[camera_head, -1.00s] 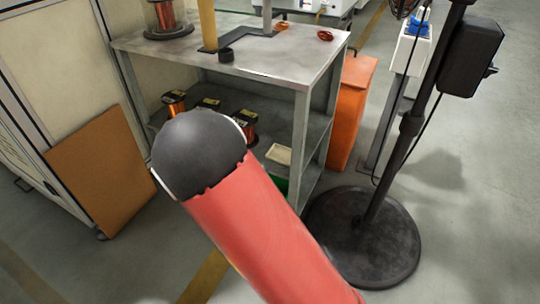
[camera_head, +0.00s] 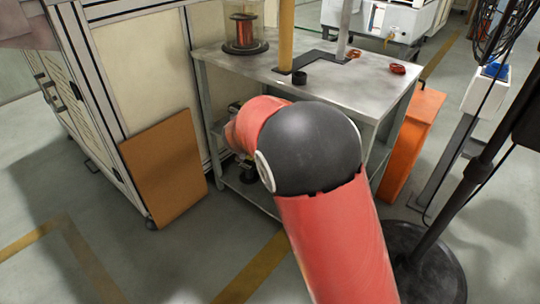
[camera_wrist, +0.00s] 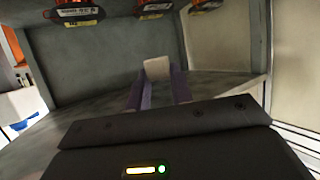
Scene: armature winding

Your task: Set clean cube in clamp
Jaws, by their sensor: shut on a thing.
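My gripper (camera_wrist: 158,88) is shut on a small cream-white cube (camera_wrist: 157,68), held between the tips of its two purple fingers in the wrist view. The cube appears in front of a grey shelf surface; I cannot tell whether it touches it. In the head view the arm reaches to the shelf side of the metal workbench (camera_head: 338,92), and the arm hides the gripper and cube. I cannot make out a clamp with certainty. A dark fixture (camera_head: 318,60) with upright posts stands on the bench top.
A large spool (camera_head: 244,36) and a black ring (camera_head: 299,78) are on the bench top. A brown board (camera_head: 163,170) leans at left. An orange bin (camera_head: 412,140) and a black stand base (camera_head: 432,270) are at right.

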